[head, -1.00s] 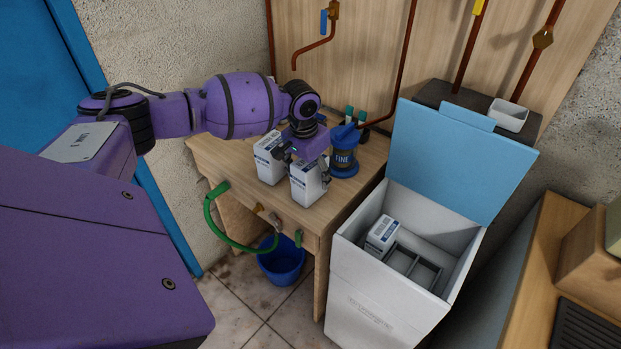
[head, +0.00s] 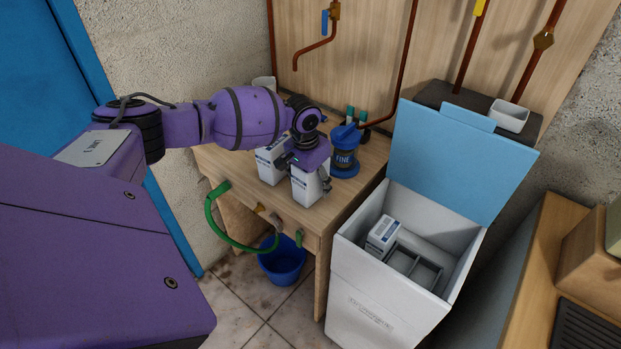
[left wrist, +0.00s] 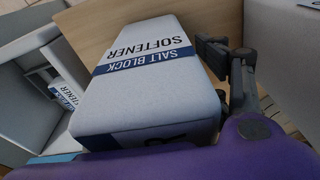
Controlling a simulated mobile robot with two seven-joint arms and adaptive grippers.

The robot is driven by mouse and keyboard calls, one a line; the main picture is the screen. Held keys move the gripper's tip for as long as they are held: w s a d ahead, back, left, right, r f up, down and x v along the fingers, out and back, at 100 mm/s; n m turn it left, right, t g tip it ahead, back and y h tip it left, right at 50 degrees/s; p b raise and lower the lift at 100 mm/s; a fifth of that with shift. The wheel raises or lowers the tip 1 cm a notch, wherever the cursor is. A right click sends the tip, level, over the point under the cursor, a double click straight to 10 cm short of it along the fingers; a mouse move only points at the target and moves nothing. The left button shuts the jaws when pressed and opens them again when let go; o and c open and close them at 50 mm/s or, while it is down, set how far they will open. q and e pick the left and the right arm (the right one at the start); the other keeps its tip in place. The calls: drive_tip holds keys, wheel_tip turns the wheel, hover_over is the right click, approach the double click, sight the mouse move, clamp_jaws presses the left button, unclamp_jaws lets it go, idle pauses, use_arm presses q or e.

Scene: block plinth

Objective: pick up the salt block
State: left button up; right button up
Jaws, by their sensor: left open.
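A white salt block (head: 308,187) with a blue band stands upright at the front of the wooden bench. In the left wrist view the same block (left wrist: 150,85) fills the middle, its "SALT BLOCK SOFTENER" print facing the camera. My left gripper (head: 307,172) is open over its top, with fingers reaching down beside it. One finger (left wrist: 243,85) shows right of the block in the wrist view; the other is hidden there. A second salt block (head: 271,162) stands just behind and left, and a third (head: 382,234) sits in the white bin. My right gripper is not in view.
A blue "FINE" canister (head: 345,158) stands close right of the gripper. The white bin (head: 375,305) has its blue lid (head: 450,160) up and dividers inside. A green hose (head: 212,222) hangs off the bench front above a blue bucket (head: 283,262).

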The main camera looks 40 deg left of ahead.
use_arm(q)
drive_tip(key=c, duration=1.2)
